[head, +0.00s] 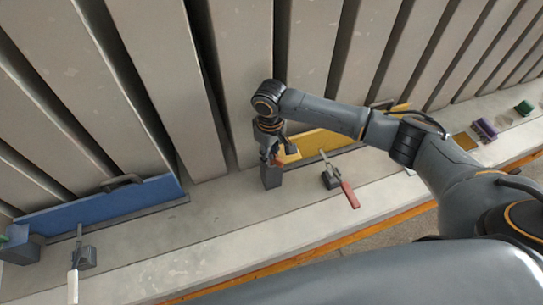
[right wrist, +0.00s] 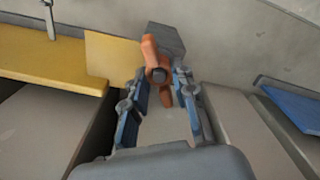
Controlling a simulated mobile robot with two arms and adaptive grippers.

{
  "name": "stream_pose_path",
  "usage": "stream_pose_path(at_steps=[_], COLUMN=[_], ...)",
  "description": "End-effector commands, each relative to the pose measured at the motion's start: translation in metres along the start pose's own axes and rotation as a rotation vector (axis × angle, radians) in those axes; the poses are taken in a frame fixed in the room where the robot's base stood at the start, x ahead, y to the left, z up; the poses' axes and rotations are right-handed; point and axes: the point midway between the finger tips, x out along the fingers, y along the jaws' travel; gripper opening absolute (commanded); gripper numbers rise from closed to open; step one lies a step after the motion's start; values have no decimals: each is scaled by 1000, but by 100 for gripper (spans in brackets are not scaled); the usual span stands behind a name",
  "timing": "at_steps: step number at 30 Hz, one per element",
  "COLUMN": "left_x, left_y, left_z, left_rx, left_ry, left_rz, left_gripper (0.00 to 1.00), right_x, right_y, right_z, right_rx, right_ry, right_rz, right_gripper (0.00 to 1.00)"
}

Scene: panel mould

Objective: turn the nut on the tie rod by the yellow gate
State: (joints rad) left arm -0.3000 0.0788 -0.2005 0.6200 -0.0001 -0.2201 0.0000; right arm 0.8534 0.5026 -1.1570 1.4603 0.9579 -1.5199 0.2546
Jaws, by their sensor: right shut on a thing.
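The orange winged nut (right wrist: 150,52) sits on the end of the tie rod (right wrist: 158,75), in front of a dark grey block (right wrist: 168,38). My right gripper (right wrist: 158,84) is shut on the nut, with a blue-grey finger on each side of it. In the head view my right gripper (head: 276,155) reaches down to the grey block (head: 271,178) at the left end of the yellow gate (head: 322,144). The gripper and wrist hide most of the nut there. The yellow gate also shows at the left in the right wrist view (right wrist: 40,68). My left gripper is not in view.
A red-handled clamp (head: 348,192) stands in front of the yellow gate. A blue gate (head: 105,208) and a white-handled clamp (head: 73,283) are at the left. Tall grey panels (head: 165,80) rise behind. Purple (head: 484,130) and green (head: 524,107) items lie at the far right.

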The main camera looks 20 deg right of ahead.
Motion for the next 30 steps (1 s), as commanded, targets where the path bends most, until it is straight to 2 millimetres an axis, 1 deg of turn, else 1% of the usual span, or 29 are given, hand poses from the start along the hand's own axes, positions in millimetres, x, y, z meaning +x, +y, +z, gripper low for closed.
stream_pose_path(at_steps=[5, 12, 15, 24, 26, 30], left_x=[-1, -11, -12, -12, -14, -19], left_y=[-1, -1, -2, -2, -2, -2], left_z=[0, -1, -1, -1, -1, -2], left_rx=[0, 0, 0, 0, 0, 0], left_ry=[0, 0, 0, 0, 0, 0], left_rz=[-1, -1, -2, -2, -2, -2], left_gripper=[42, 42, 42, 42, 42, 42], right_x=[0, -1, 0, 0, 0, 0], right_y=[0, -1, -1, -1, -1, -2], right_z=[0, 0, 0, 1, 1, 1], right_rx=[-10, -240, -293, -311, -352, -506], right_ry=[-1, -1, -1, -1, -2, -3], right_rz=[1, 1, 1, 0, 0, 0], right_gripper=[0, 0, 0, 0, 0, 0])
